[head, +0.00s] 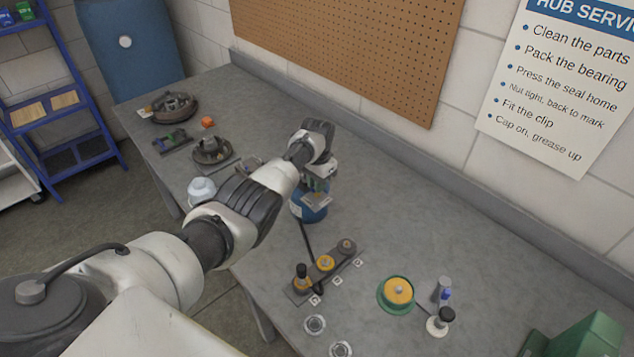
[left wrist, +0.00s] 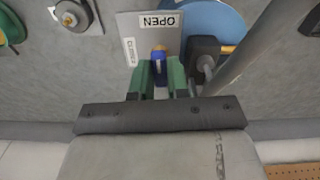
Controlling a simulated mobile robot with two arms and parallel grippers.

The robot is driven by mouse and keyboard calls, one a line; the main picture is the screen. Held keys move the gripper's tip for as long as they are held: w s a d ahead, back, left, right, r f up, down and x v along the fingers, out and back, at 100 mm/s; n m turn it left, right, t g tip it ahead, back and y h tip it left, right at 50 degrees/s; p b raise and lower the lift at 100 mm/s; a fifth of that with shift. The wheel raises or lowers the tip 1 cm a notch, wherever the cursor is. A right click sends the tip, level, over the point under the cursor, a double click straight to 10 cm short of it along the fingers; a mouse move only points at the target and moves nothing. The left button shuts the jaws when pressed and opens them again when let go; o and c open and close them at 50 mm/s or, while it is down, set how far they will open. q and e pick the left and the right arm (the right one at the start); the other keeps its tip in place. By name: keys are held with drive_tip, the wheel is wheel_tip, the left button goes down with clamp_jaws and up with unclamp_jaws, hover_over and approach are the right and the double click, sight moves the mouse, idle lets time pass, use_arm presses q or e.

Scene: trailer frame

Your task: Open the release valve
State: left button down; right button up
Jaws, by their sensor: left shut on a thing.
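The release valve's blue lever (left wrist: 159,62) stands between the two green fingers of my left gripper (left wrist: 162,78) in the left wrist view. The fingers are shut on it. It is on a grey plate (left wrist: 133,28) with an OPEN label (left wrist: 160,20), upside down in this view, and a second label (left wrist: 130,51) at the side that seems to read CLOSED. The lever points along the plate's OPEN side, but its exact setting is unclear. In the head view my left gripper (head: 319,182) is over a blue tank (head: 309,212) on the bench. My right gripper is not in view.
A strip with several knobs (head: 325,264) lies in front of the tank on the grey bench (head: 390,215). A green-rimmed round part (head: 397,294) and small bottles (head: 441,292) stand to the right. Hub parts (head: 211,152) lie at the left.

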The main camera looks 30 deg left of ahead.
use_arm(q)
drive_tip(key=shift+w+r+m, duration=0.1)
drive_tip(key=shift+r+m, duration=0.1)
drive_tip(key=shift+m, duration=0.2)
drive_tip(key=c, duration=1.1)
unclamp_jaws()
drive_tip(key=shift+f, duration=0.1)
drive_tip(key=shift+r, duration=0.35)
wheel_tip(320, 180, up, 10)
drive_tip(key=shift+b, duration=0.4)
